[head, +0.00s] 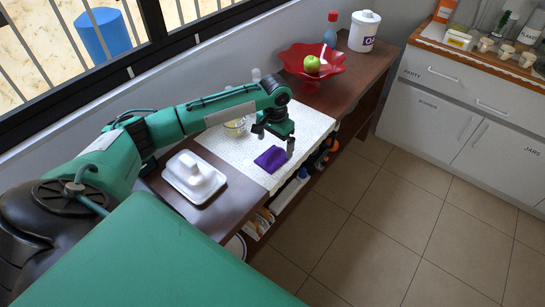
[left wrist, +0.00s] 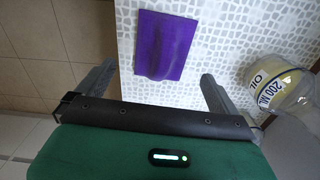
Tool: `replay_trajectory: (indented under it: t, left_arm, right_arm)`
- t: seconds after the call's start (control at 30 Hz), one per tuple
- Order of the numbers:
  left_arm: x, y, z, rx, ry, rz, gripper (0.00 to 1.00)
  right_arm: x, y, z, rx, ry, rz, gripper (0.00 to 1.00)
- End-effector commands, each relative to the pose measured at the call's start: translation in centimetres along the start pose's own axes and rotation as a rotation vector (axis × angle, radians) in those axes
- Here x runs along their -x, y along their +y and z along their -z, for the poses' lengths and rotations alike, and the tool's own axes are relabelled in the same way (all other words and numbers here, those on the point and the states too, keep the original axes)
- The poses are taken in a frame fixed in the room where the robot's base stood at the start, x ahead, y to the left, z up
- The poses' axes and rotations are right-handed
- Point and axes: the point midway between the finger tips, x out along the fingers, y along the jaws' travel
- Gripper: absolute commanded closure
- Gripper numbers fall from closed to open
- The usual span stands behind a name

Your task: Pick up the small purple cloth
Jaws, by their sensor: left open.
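The small purple cloth (head: 271,159) lies on the white patterned mat (head: 312,128), near the mat's front edge. In the left wrist view the cloth (left wrist: 163,45) shows as a purple square with a raised fold down its middle. My left gripper (head: 274,145) is above the mat beside the cloth, with its fingers pointing down. In the left wrist view the left gripper (left wrist: 150,85) has its two fingers wide apart, with nothing between them, and the cloth is ahead of the gap. My right gripper is in neither view.
An oil bottle (left wrist: 280,85) stands right of the fingers in the left wrist view. A white butter dish (head: 194,178) stands left of the mat. A red bowl (head: 318,72) with a green apple (head: 312,64) is behind. The tile floor (head: 390,220) in front is clear.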

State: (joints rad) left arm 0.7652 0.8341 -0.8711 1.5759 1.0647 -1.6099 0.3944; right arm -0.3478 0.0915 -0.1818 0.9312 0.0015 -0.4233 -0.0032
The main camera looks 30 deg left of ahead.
Motion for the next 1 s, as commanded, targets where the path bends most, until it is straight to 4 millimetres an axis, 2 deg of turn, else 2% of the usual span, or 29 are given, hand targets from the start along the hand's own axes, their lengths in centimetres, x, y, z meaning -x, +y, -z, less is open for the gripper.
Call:
replay_trajectory:
  t: [0.2,0.33,0.63,0.87,0.9,1.0]
  left_arm:
    - [-2.9,-0.3,-1.0,0.001,-0.004,0.001,0.02]
    - [-4.5,-0.2,-0.9,0.0,-0.002,0.001,0.02]
    - [-5.1,-0.2,-0.9,-0.001,0.0,0.001,0.02]
    - [-5.0,-0.2,-0.9,-0.001,-0.001,0.001,0.47]
    - [-5.0,-0.2,-0.9,-0.001,0.0,0.001,0.5]
    - [-5.0,-0.2,-0.9,-0.001,0.0,0.001,0.5]
  right_arm:
    - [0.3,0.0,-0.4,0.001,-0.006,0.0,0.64]
    - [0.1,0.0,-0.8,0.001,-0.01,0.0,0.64]
    - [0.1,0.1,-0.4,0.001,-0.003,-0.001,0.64]
    - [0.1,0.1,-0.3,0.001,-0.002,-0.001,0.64]
    - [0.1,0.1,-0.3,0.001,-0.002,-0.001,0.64]
    - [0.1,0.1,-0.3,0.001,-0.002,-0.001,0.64]
